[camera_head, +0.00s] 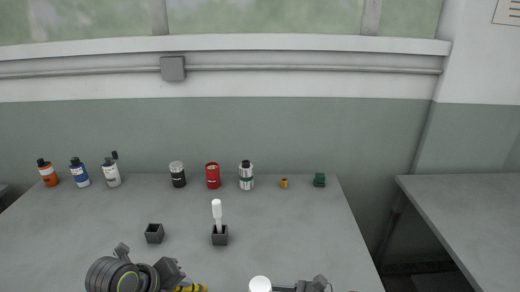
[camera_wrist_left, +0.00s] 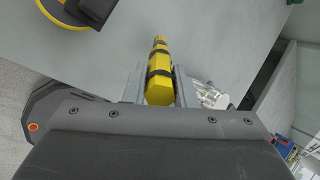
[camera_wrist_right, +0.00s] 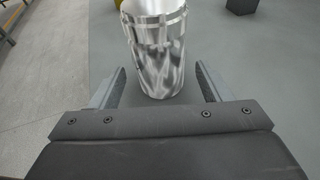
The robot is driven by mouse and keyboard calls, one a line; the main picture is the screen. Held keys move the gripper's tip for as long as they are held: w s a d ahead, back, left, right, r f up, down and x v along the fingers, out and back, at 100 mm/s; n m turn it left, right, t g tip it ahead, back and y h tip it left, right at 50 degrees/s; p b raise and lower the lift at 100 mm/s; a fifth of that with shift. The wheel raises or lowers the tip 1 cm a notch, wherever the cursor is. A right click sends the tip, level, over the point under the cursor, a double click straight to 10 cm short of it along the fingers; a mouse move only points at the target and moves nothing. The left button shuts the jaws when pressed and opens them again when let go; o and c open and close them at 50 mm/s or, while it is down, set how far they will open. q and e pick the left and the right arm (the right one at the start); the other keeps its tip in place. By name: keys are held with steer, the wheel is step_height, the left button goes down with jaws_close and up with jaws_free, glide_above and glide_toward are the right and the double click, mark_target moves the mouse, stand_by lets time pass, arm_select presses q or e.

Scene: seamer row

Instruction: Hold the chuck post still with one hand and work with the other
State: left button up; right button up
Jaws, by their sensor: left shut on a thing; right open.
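A yellow six-sided bar with black bands (camera_wrist_left: 159,88) sits between the fingers of my left gripper (camera_wrist_left: 158,78), which is shut on it. The bar's yellow shows at the bottom edge of the head view (camera_head: 192,288). A shiny silver cylinder (camera_wrist_right: 156,45) stands in front of my right gripper (camera_wrist_right: 159,75), which is open, with a finger to either side of its near end. No grip on it shows. Part of a silver object (camera_wrist_left: 212,96) shows right of my left fingers. I cannot tell for certain which piece is the chuck post. A white round top (camera_head: 260,284) shows beside my right gripper in the head view.
A dark square holder with a white-handled tool (camera_head: 217,212) and an empty dark holder (camera_head: 154,233) stand mid-table. Bottles (camera_head: 80,173), cans (camera_head: 212,175), a small yellow piece (camera_head: 284,183) and a green block (camera_head: 319,180) line the back. The table's right front is mostly clear.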

steer(key=shift+b+x, duration=0.45)
steer(key=shift+x, duration=0.95)
steer(key=shift+c, duration=0.4)
steer(key=c, duration=0.6)
